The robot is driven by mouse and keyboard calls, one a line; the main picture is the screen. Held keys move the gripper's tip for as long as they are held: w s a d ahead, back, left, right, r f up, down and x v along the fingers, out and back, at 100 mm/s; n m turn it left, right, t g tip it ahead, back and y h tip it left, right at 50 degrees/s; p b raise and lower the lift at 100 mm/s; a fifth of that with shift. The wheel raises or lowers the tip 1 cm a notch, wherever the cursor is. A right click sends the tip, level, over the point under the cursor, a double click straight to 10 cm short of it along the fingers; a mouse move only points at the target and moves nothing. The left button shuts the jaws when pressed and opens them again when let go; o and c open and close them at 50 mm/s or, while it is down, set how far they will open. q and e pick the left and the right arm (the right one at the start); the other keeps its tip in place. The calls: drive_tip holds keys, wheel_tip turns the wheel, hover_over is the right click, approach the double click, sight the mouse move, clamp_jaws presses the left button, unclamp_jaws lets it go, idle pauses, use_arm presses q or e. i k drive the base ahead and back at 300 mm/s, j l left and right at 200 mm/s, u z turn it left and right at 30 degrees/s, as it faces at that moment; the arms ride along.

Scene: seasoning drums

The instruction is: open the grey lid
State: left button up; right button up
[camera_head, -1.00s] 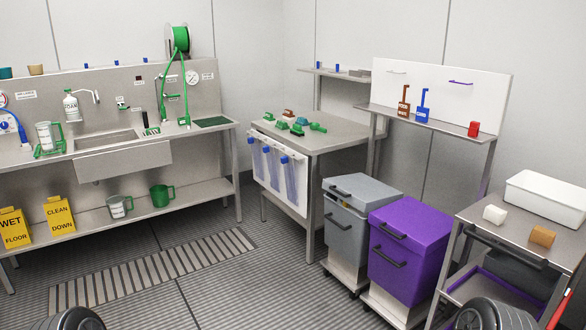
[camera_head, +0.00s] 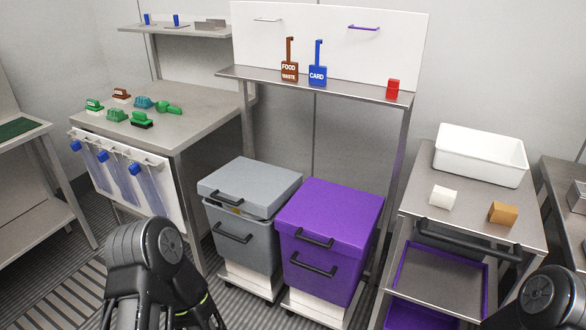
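The grey lid (camera_head: 250,182) sits on top of the grey bin (camera_head: 243,240), in the middle of the head view. The lid looks closed and has a dark handle (camera_head: 222,198) on its front edge. A second dark handle is on the bin's front wall. My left arm shows at the lower left, in front of and left of the grey bin, and is apart from it. My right arm shows at the lower right corner. Neither gripper's fingers are in the frame.
A purple bin (camera_head: 329,235) with its own lid stands right beside the grey bin. A steel trolley (camera_head: 418,192) with a white tub (camera_head: 482,157) is at the right. A steel table (camera_head: 190,128) with brushes stands behind left. Ribbed floor is free at lower left.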

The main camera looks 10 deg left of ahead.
sight(259, 189)
drive_tip(key=i+j+z, duration=0.4)
drive_tip(key=j, duration=0.25)
drive_tip(key=i+j+z, duration=0.2)
drive_tip(key=j, duration=0.15)
drive_tip(key=k, duration=0.1)
